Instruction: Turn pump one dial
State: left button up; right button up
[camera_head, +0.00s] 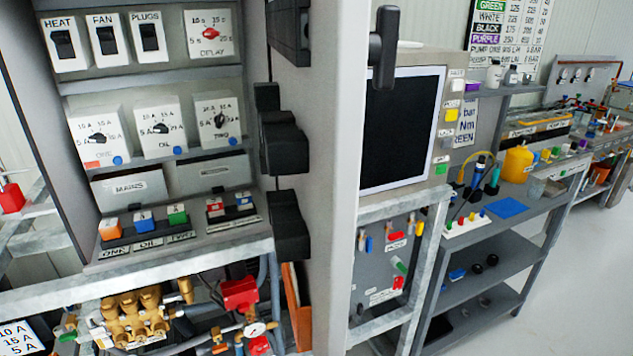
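The pump one dial is a small black knob (97,137) on the front of a white box (94,149) on the middle shelf at the left. The box has printed amp marks, an orange label that seems to read ONE, and a blue dot at its lower right. The knob's pointer lies roughly sideways, but its exact setting is too small to read. Beside it to the right stand a box with a dial marked OIL (160,129) and one marked TWO (219,119). Neither of my grippers shows in this view.
HEAT, FAN and PLUGS switches (107,40) and a red DELAY dial (210,33) sit above. Coloured switches (144,220) sit below, over brass pumps (135,318). Black blocks (283,145) stick out along the grey panel. Open floor (575,290) lies at the right.

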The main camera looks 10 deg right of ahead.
aim_at(98, 137)
jog(key=k+l+u, duration=0.1)
jog(key=l+u, duration=0.3)
jog(key=l, duration=0.55)
jog(key=u, duration=1.35)
